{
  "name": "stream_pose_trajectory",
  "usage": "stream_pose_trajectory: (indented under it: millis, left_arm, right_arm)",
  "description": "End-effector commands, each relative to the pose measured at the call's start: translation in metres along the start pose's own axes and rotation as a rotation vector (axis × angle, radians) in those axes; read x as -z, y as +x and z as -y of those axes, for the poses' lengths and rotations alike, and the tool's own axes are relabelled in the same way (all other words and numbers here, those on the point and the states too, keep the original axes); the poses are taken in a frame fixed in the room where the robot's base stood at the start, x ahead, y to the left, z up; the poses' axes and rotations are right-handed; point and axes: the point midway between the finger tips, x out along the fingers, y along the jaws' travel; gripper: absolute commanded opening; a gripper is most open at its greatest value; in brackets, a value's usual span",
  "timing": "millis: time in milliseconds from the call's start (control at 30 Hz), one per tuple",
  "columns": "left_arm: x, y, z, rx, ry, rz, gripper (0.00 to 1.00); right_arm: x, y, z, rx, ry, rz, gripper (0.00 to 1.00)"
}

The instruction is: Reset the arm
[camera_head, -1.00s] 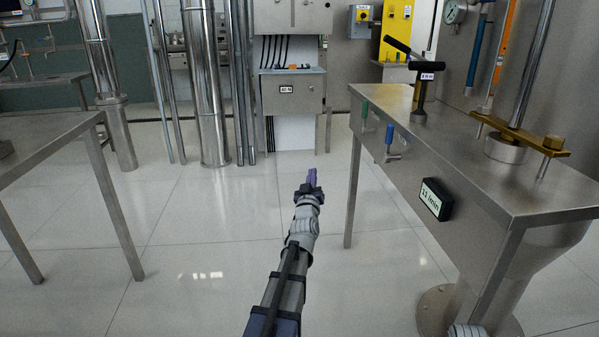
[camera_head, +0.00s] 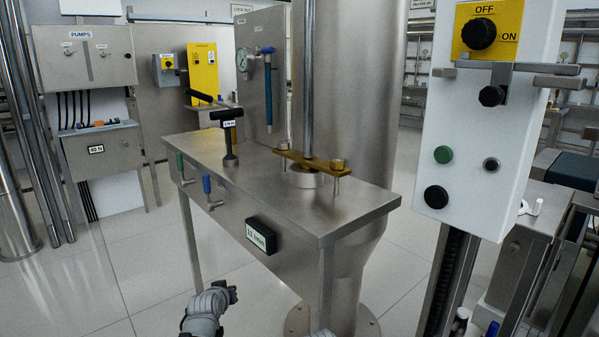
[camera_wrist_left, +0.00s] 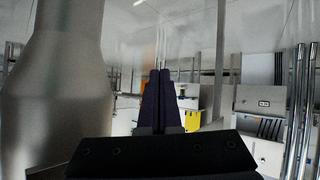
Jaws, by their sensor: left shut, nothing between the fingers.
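My left arm shows at the bottom of the head view, with its dark left gripper (camera_head: 232,293) low in front of the steel separator bench (camera_head: 215,165). In the left wrist view the two dark fingers of the left gripper (camera_wrist_left: 165,75) lie together, with nothing between them. The gripper appears clear of the bench. My right gripper is not in view.
A white control box (camera_head: 490,120) with an OFF/ON knob stands at the right. A T-handled tool (camera_head: 229,140) and a brass clamp bar (camera_head: 310,160) are on the bench. A small display (camera_head: 261,236) is on its front. Open tiled floor (camera_head: 115,255) lies to the left.

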Motion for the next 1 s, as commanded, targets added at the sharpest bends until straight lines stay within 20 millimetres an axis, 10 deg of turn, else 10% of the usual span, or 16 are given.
stream_pose_trajectory:
  millis: [233,600,1000]
  left_arm:
    - [-0.132,-0.071,-0.092,-0.058,0.238,0.514,0.00]
    - [-0.230,-0.195,-0.113,0.016,0.504,1.014,0.00]
    - [-0.160,-0.249,-0.125,0.028,0.512,1.047,0.00]
  right_arm:
    - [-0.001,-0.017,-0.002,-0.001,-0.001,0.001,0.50]
    - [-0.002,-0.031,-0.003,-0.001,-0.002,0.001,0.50]
    - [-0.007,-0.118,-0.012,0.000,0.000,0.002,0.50]
